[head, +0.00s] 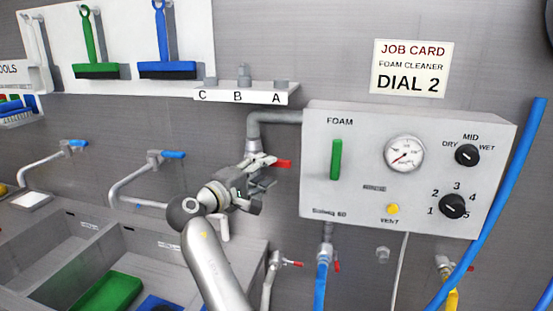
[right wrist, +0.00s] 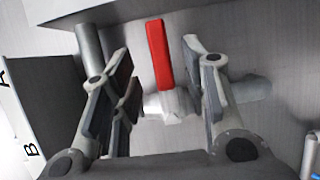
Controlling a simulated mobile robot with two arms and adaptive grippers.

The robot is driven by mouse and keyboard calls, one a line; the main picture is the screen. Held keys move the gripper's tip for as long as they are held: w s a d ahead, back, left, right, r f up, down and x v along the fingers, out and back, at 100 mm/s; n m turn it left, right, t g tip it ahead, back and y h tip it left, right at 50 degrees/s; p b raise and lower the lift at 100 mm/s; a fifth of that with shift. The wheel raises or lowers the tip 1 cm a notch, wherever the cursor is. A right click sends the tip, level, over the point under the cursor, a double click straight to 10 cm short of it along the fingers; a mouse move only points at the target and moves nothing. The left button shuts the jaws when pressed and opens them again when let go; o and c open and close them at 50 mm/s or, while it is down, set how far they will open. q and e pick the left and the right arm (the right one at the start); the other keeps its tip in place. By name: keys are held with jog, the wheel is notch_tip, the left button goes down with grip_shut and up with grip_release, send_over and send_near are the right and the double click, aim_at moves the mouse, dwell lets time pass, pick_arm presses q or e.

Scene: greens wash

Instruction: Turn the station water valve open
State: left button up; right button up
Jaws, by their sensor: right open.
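The station water valve has a red lever handle (head: 283,163), seen in the head view on the grey pipe (head: 254,130) left of the foam box. In the right wrist view the red lever (right wrist: 159,55) stands upright in the picture on a silver valve body (right wrist: 166,104). My right gripper (head: 268,172) is at the valve in the head view. In the right wrist view the right gripper (right wrist: 160,85) is open, with its fingers on either side of the lever and a gap on each side. My left gripper is not in view.
The foam box (head: 360,200) with gauge and dials is right of the gripper. A shelf marked C, B, A (head: 238,95) is above. Sinks with taps (head: 160,157) are at left. A blue hose (head: 500,190) runs along the right. Small red-handled valves (head: 290,264) are below.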

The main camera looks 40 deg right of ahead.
aim_at(276, 164)
jog(key=p+x, duration=0.1)
jog(key=x, duration=0.3)
jog(key=shift+w+d+r, duration=0.1)
jog(key=shift+d, duration=0.3)
jog(key=shift+w+d+p, duration=0.25)
jog(key=shift+d+p, duration=0.1)
jog(key=shift+d, duration=0.35)
jog(key=shift+c, duration=0.3)
grip_shut()
